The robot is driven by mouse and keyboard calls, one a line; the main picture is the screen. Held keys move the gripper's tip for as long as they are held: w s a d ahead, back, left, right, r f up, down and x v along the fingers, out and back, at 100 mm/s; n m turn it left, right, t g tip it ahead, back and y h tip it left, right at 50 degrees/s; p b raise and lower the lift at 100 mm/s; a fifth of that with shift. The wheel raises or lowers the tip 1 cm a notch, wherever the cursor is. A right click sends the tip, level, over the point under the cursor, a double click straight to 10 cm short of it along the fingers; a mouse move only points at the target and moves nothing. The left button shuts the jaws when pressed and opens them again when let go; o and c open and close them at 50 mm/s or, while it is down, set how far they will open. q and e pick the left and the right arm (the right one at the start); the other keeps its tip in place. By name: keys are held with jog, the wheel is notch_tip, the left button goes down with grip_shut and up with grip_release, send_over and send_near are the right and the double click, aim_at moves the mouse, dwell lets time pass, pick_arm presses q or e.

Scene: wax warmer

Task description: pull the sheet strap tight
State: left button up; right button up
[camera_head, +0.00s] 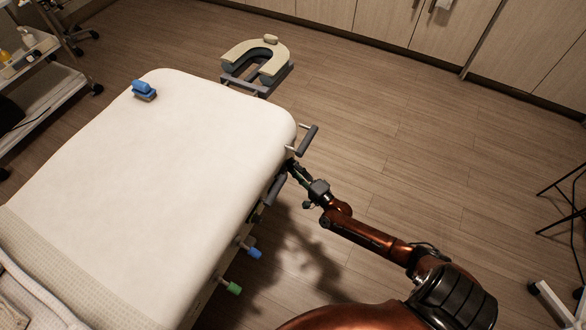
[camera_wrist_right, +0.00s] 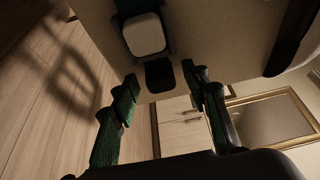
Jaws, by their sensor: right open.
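The treatment bed carries a cream fitted sheet (camera_head: 150,170) that looks smooth on top. My right gripper (camera_head: 291,165) is at the bed's right side, near the corner, just below the sheet's edge. In the right wrist view my right gripper's (camera_wrist_right: 163,85) two dark green-black fingers are spread apart with nothing clamped between them. Beyond the fingertips a short dark flat piece (camera_wrist_right: 159,75) hangs by a white rounded plate (camera_wrist_right: 145,35); I cannot tell for sure whether it is the strap. My left gripper is in neither view.
Grey handles (camera_head: 309,138) stick out from the bed's side near my right gripper. A blue knob (camera_head: 253,252) and a green knob (camera_head: 233,288) stand out farther along. The right floor is mostly clear.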

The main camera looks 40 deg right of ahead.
grip_shut()
dwell(0.5)
